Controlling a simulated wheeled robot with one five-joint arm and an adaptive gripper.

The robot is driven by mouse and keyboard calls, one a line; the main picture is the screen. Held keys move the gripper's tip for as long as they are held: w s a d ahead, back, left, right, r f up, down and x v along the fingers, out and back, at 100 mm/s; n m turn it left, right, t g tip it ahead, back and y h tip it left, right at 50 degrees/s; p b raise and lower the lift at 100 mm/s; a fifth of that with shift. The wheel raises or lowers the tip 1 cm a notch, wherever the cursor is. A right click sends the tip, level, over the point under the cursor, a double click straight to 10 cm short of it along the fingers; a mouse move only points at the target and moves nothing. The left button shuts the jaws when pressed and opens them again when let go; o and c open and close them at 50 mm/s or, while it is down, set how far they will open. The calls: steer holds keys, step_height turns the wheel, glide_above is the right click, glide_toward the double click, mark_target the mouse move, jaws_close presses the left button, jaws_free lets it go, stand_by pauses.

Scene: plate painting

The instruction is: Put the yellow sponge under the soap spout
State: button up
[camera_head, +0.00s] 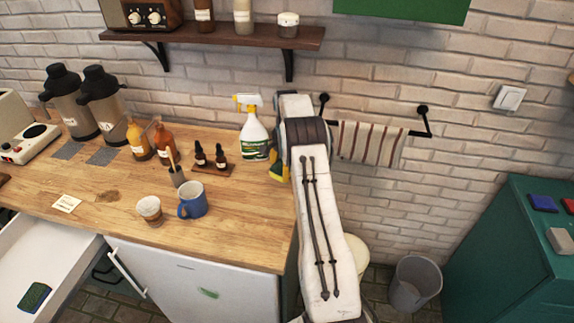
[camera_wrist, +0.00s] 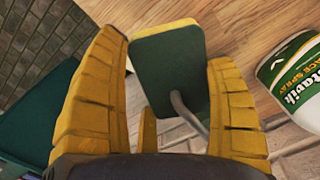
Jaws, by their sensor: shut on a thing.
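A sponge with a dark green face and yellow edge (camera_wrist: 165,75) is between the yellow fingers of my gripper (camera_wrist: 166,52) in the wrist view. My gripper is shut on it. A yellow bottle (camera_head: 137,138) and an amber bottle (camera_head: 163,143) stand at the counter's back. I cannot tell which thing has the soap spout.
The spray bottle (camera_head: 254,136) stands close by and also shows in the wrist view (camera_wrist: 295,80). A striped towel (camera_head: 370,143) hangs on a wall rail at right. A blue mug (camera_head: 193,203) stands on the wooden counter (camera_head: 245,220). An open drawer (camera_head: 65,262) holds a green sponge (camera_head: 34,297).

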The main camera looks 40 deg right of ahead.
steer(key=shift+f+b, duration=0.4)
steer(key=shift+f, duration=0.25)
steer(key=o, duration=0.7)
steer(key=shift+r, duration=0.1)
